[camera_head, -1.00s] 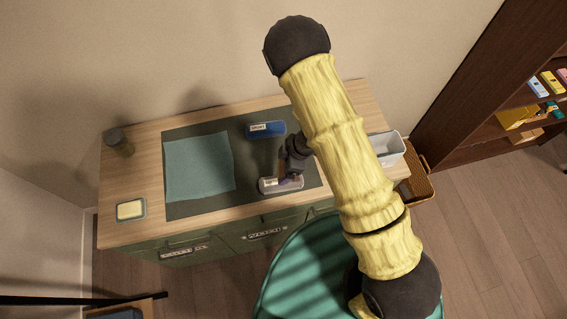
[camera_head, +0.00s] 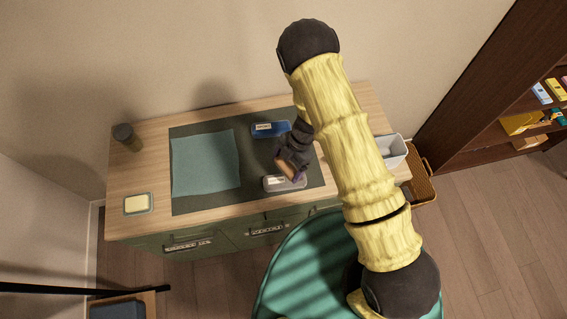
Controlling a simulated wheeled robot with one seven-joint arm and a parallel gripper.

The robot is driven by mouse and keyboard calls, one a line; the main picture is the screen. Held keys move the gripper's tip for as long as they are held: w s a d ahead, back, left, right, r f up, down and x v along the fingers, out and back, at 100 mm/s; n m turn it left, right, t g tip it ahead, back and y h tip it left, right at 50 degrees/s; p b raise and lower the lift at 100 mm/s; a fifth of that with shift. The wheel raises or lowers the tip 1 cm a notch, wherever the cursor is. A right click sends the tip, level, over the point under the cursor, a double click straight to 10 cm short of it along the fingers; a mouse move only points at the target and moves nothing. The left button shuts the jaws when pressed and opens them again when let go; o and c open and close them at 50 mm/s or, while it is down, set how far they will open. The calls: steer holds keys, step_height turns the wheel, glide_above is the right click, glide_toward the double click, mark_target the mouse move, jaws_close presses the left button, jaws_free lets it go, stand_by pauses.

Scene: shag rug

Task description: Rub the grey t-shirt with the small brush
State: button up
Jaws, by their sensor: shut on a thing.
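A flat, squarish grey-blue cloth (camera_head: 205,162), which appears to be the t-shirt, lies on the left part of the dark mat (camera_head: 251,190). My gripper (camera_head: 291,165) is over the right part of the mat, apart from the cloth. It is shut on a small tan piece, apparently the small brush (camera_head: 287,171), just above a labelled grey tray (camera_head: 270,184). The gripper hides part of the brush, and I cannot see its bristles clearly.
A blue labelled tray (camera_head: 266,129) lies behind the grey one. A dark-lidded jar (camera_head: 128,138) and a dish with a yellowish block (camera_head: 138,204) stand at the left of the wooden counter (camera_head: 141,175). A white bin (camera_head: 392,150) is at the right edge.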

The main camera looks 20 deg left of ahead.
steer(key=shift+w+d+n, duration=0.1)
steer(key=shift+w+n, duration=0.05)
steer(key=shift+n, duration=0.45)
